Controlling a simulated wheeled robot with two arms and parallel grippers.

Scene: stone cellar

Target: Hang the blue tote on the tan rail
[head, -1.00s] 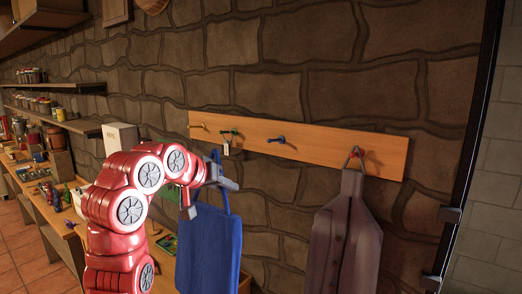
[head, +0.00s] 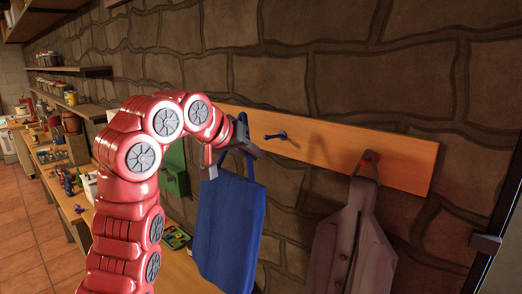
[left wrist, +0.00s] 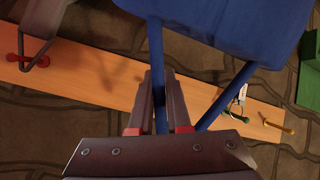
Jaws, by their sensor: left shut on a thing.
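The blue tote (head: 230,228) hangs below my left gripper (head: 242,143), which is shut on its strap. In the left wrist view the strap (left wrist: 156,50) runs between the fingers of the left gripper (left wrist: 158,78), and the tote body (left wrist: 220,28) is at the top. The tan rail (head: 330,143) is on the stone wall. Its blue hook (head: 276,136) is bare, just right of the gripper in the head view. The left wrist view shows a green hook (left wrist: 237,117) with a tag and a yellow hook (left wrist: 283,127). My right gripper is not in view.
A green box-like thing (head: 175,175) is behind my left arm. A cluttered bench (head: 62,200) and shelves line the left. A dark frame stands at the right edge.

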